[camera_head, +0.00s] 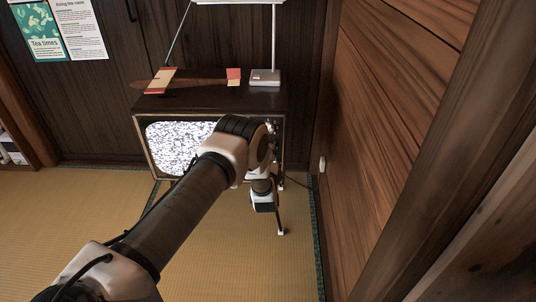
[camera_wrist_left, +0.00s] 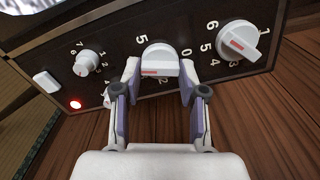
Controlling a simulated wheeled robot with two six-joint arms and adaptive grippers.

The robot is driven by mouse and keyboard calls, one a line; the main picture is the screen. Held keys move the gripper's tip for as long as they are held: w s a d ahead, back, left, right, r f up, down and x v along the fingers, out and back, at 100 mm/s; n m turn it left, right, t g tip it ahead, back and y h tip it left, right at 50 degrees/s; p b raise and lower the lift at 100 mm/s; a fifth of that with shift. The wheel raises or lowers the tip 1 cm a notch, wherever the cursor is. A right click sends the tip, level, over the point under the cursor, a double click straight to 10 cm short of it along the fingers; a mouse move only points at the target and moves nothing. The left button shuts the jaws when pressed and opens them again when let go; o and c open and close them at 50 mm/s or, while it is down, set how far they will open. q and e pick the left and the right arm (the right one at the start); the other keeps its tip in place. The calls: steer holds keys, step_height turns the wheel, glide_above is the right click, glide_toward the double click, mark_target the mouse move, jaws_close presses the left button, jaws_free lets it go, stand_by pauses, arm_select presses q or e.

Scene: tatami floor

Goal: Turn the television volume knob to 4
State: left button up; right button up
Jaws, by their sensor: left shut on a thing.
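The television (camera_head: 205,101) stands against the dark back wall, its screen showing grey static. In the left wrist view, its dark panel carries a white middle knob (camera_wrist_left: 158,59) with a red mark on its grip bar. The numerals 5, 0 and 2 show around this knob; the others are hidden by it and my fingers. My left gripper (camera_wrist_left: 159,72) is shut on the middle knob, one finger on each side. No label naming the volume knob is readable. My right gripper is out of view.
A larger knob (camera_wrist_left: 237,40) sits to the right and a smaller knob (camera_wrist_left: 87,63) to the left. A wooden wall (camera_head: 400,120) stands close on the right. Tatami (camera_head: 230,270) lies clear in front.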

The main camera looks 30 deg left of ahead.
arm_select(q)
steer(key=o, duration=1.1)
steer(key=shift+o, duration=0.2)
steer(key=v, duration=1.2)
steer(key=shift+f, duration=0.1)
